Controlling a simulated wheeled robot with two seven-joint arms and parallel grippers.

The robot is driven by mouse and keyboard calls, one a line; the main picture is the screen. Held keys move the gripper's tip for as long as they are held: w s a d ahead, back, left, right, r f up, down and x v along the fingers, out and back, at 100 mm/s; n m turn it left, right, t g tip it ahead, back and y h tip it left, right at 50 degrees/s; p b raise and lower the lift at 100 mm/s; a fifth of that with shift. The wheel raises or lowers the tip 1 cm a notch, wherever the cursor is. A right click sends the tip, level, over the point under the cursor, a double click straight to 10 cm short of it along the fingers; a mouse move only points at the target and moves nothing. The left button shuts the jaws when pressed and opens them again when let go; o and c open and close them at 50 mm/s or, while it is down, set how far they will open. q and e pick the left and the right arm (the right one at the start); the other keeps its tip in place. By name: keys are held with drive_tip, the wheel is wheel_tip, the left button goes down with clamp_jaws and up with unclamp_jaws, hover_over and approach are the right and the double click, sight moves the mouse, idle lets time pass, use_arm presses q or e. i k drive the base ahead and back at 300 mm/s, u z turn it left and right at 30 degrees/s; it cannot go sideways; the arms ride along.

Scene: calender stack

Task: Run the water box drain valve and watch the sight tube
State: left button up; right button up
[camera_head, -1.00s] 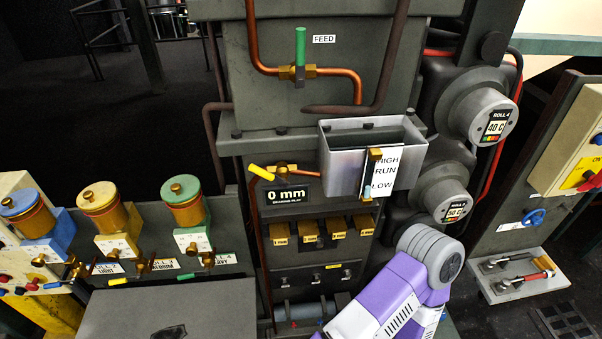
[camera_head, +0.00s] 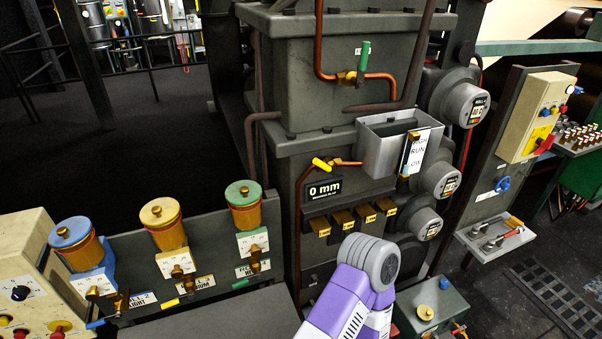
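The open grey metal water box (camera_head: 375,150) is mounted on the front of the dark machine. A brass-ended sight tube (camera_head: 406,157) stands on its front beside a white scale plate (camera_head: 418,153); RUN and LOW are readable. The water level is too small to tell. A yellow-handled valve (camera_head: 322,164) sits on the copper pipe left of the box; it looks like the drain valve. The green-handled feed valve (camera_head: 364,56) stands above with its handle upright. A purple and grey arm part of mine is low in the middle. Neither gripper is in view.
A 0 mm display (camera_head: 324,190) and several brass blocks (camera_head: 343,219) sit below the valve. Three lidded oiler-like pots (camera_head: 163,224) stand at left behind a grey surface (camera_head: 215,330). A control panel (camera_head: 537,115) and shelf (camera_head: 495,238) are at right.

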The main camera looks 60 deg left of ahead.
sight(316, 161)
drive_tip(key=u, duration=1.75)
